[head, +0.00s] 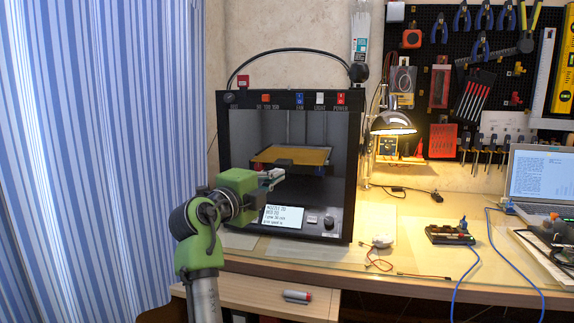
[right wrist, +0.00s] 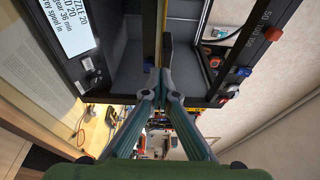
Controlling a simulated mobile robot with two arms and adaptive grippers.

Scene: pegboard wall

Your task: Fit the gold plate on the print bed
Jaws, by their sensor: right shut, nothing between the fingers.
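The gold plate (head: 292,155) lies flat over the print bed inside the open black printer (head: 353,190). I cannot tell whether it sits flush all round. The bed shows only as a thin rim around and under the plate. My right gripper (head: 277,176) is just below and in front of the plate's front edge, at the printer's opening. In the right wrist view its fingers (right wrist: 164,84) are together and empty, pointing into the printer. A thin yellowish edge, seen edge-on, shows beyond the fingertips. My left gripper is out of view.
The printer's display (head: 283,217) is below the opening. A lit lamp (head: 392,122) stands right of the printer. A white round object (head: 382,241), cables and a laptop (head: 540,180) are on the desk. A marker (head: 297,296) lies on the lower shelf. A striped curtain (head: 90,150) hangs left.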

